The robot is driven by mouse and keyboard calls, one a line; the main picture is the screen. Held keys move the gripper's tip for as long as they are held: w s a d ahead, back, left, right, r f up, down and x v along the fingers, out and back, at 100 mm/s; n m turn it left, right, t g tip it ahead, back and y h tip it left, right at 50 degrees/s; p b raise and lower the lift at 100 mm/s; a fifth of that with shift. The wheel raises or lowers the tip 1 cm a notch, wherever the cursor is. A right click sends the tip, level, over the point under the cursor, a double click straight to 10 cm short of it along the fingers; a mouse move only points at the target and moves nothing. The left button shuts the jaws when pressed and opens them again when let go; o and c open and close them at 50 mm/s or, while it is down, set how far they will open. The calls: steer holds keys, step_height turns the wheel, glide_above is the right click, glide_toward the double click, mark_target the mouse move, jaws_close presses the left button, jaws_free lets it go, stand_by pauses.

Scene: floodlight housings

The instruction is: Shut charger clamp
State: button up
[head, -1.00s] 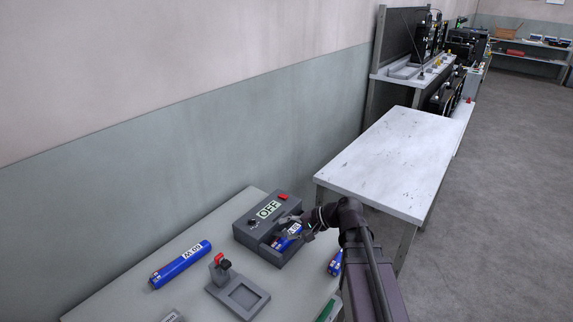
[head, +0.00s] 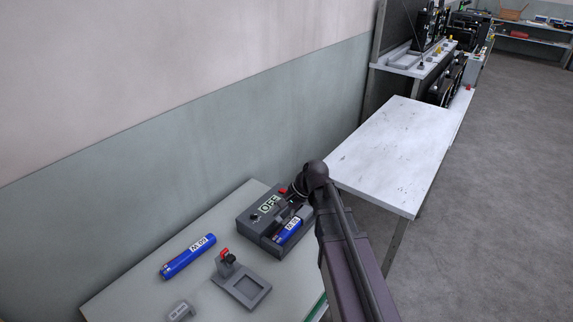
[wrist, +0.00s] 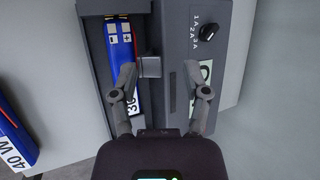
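The grey charger (head: 254,216) stands on the near table with its display reading OFF. A blue battery (head: 289,231) lies in its trough; the wrist view shows the battery (wrist: 121,50) too. A small grey block, seemingly the clamp (wrist: 150,67), sits at the trough's edge beside the battery, between my fingers and closer to the left one. I cannot tell whether that finger touches it. My gripper (wrist: 160,73) is open above the charger, its left finger over the battery and its right finger over the display side. In the head view my arm partly hides the gripper.
A second blue battery (head: 187,257) lies on the table (head: 150,290) left of the charger. A grey stand (head: 241,286) with a red-topped post is in front. The charger's black knob (wrist: 208,31) is near my right finger. A bare white table (head: 395,150) stands behind.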

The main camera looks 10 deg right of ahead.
steer(key=g+h, duration=0.1)
steer(key=w+a+h+p, duration=0.1)
steer(key=w+a+g, duration=0.1)
steer(key=shift+w+a+r+m+g+h+p, duration=0.1)
steer(key=shift+w+r+m+g+h+p, duration=0.1)
steer(key=shift+r+m+g+h+p, duration=0.15)
steer(key=shift+s+d+r+p, duration=0.15)
steer(key=shift+d+r+p, duration=0.1)
steer(key=shift+r+p, duration=0.25)
steer(key=p+v, duration=1.1)
steer(key=v, duration=0.1)
steer(key=shift+d+r, duration=0.15)
steer(key=shift+r, duration=0.05)
steer(key=shift+o, duration=0.2)
steer(key=s+d+n+t+h, duration=0.1)
steer(key=s+d+n+h, duration=0.1)
steer(key=s, duration=0.6)
steer(key=s+d+f+n+t+h, duration=0.1)
steer(key=s+d+n+h, duration=0.1)
steer(key=s+d+n, duration=0.3)
steer(key=shift+s+d+f+n+t, duration=0.3)
steer(key=shift+s+n, duration=0.45)
steer(key=shift+s, duration=0.75)
steer(key=shift+a, duration=0.15)
